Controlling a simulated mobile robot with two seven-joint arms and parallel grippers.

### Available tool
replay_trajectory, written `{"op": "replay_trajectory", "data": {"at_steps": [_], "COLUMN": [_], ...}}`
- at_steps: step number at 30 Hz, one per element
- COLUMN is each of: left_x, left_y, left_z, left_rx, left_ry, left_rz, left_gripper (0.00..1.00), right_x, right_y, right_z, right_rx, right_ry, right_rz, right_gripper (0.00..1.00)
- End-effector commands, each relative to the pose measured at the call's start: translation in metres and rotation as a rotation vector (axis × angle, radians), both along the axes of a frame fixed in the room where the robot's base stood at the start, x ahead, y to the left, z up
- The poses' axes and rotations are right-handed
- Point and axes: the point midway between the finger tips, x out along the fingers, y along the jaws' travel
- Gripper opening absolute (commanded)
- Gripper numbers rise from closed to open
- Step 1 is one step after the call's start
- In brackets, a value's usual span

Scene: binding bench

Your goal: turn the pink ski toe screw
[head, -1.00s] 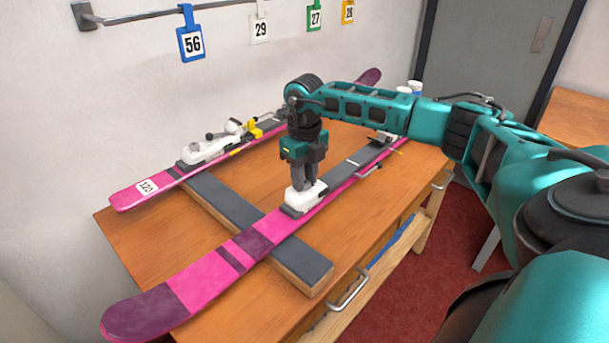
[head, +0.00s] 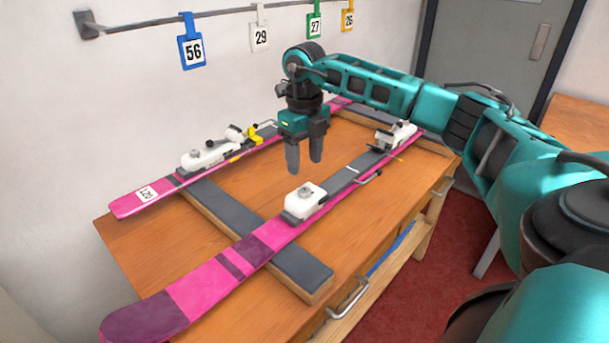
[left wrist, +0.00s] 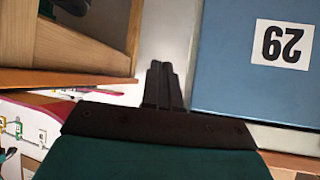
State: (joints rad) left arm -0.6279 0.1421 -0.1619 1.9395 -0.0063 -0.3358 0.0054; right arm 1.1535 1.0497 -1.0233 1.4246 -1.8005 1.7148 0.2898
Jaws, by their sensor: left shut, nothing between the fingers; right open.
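Two pink skis lie side by side on the wooden bench. The near ski (head: 205,286) carries a white toe piece (head: 303,200) with a round grey screw (head: 306,188) on top. The far ski (head: 126,206) carries a white toe piece (head: 200,157) with a grey screw or knob on it. My right gripper (head: 304,168) is open and empty, pointing down, above and behind the near toe piece and apart from it. My left gripper (left wrist: 163,68) shows in the left wrist view, shut and empty, and is not in the head view.
A grey-topped wooden bar (head: 300,268) lies crosswise under the skis. A white heel piece (head: 395,134) sits farther up the near ski. Numbered tags hang from a wall rail (head: 140,15). In the left wrist view, a blue panel (left wrist: 240,90) bears number 29.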

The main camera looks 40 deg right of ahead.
Motion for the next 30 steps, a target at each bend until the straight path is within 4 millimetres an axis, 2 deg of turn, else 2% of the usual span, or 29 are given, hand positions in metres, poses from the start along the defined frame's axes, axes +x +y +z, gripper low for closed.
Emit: {"op": "replay_trajectory", "data": {"at_steps": [1,3,10,30], "left_x": [0.0,0.0,0.0,0.003], "left_y": [0.0,0.0,0.0,-0.001], "left_z": [0.0,0.0,0.001,0.003], "left_rx": [0.0,0.0,0.0,0.0], "left_ry": [0.0,0.0,0.0,-0.007], "left_rz": [0.0,0.0,0.0,-0.001], "left_gripper": [0.0,0.0,0.0,0.0], "right_x": [0.001,0.001,0.0,0.0], "right_y": [0.0,0.0,0.0,0.0], "right_z": [0.013,0.027,0.054,0.058], "right_rx": [0.0,0.0,0.0,0.0], "right_ry": [-0.006,-0.005,-0.001,0.0], "right_rz": [0.0,0.0,0.0,0.0], "right_gripper": [0.56,0.56,0.56,0.56]}}
